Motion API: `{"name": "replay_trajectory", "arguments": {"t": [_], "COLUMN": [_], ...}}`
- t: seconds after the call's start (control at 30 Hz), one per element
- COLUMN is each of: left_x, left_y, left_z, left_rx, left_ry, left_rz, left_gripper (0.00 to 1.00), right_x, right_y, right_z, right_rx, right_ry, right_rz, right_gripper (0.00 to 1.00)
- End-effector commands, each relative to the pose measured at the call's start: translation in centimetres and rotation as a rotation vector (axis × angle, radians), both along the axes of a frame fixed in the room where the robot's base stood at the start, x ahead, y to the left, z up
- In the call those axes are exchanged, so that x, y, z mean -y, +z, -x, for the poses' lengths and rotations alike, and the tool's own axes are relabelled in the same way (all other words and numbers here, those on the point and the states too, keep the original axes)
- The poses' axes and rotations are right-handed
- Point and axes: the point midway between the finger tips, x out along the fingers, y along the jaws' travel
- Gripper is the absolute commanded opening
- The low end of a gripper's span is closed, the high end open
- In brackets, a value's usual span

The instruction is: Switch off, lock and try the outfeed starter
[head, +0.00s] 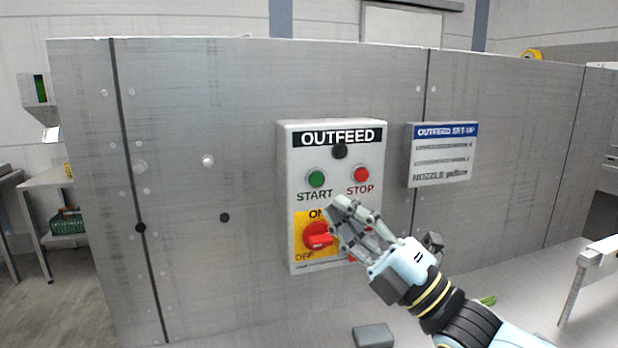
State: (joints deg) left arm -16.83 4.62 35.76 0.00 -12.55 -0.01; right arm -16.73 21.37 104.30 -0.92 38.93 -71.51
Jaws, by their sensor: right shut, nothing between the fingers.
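The OUTFEED starter box (291,168) is fixed to the grey steel panel. It carries a green START button (316,178), a red STOP button (361,174) and a black round part (339,151) under the title. A red rotary switch (316,234) sits on a yellow plate (301,219) marked ON at the top and OFF at lower left. I cannot tell its exact setting. My right gripper (338,212) is shut and empty, in front of the box just right of the switch. It hides part of the ON marking and the box's lower right, where some red shows. My left gripper is not in view.
An OUTFEED SET-UP sign (441,155) hangs on the panel right of the box. A grey block (373,336) lies below on the light surface. A green item (488,300) shows behind my right arm. A green basket (66,222) stands far left.

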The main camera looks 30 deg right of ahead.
Motion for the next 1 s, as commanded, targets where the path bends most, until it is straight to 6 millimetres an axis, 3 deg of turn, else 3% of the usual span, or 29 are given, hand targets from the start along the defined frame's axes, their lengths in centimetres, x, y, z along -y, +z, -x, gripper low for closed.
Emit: {"name": "replay_trajectory", "arguments": {"t": [0.13, 0.37, 1.0], "left_x": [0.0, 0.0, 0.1], "left_y": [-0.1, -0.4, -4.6], "left_z": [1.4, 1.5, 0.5], "left_rx": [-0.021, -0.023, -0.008], "left_ry": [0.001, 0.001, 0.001], "left_rz": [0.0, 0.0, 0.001], "left_gripper": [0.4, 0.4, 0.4], "right_x": [0.0, 0.1, 1.9], "right_y": [0.0, -0.1, -0.2], "right_z": [0.0, -0.5, -7.9], "right_rx": [0.0, 0.001, -0.001], "right_ry": [0.0, 0.001, 0.0], "right_rz": [0.0, -0.001, -0.001], "right_gripper": [0.0, 0.0, 0.0]}}
